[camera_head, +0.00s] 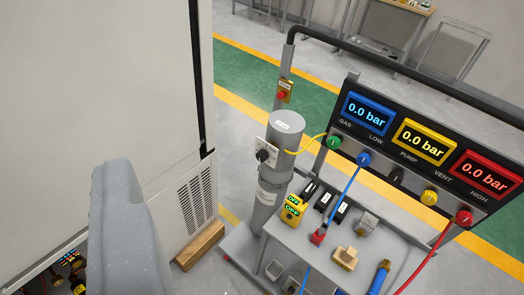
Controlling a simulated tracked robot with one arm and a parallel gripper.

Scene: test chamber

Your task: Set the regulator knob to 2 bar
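The blue display (367,113), the yellow display (424,140) and the red display (486,173) on the black panel each read 0.0 bar. A grey rounded part of my own body fills the lower left. My gripper's fingers are not in view, and nothing is seen touching the knob.
A yellow hose (303,146) runs from the cylinder to the green port (334,142). Blue and red hoses hang from the panel over a grey bench (295,240) with small items. A tall pale cabinet (95,85) stands close on the left. A dark rail crosses behind.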

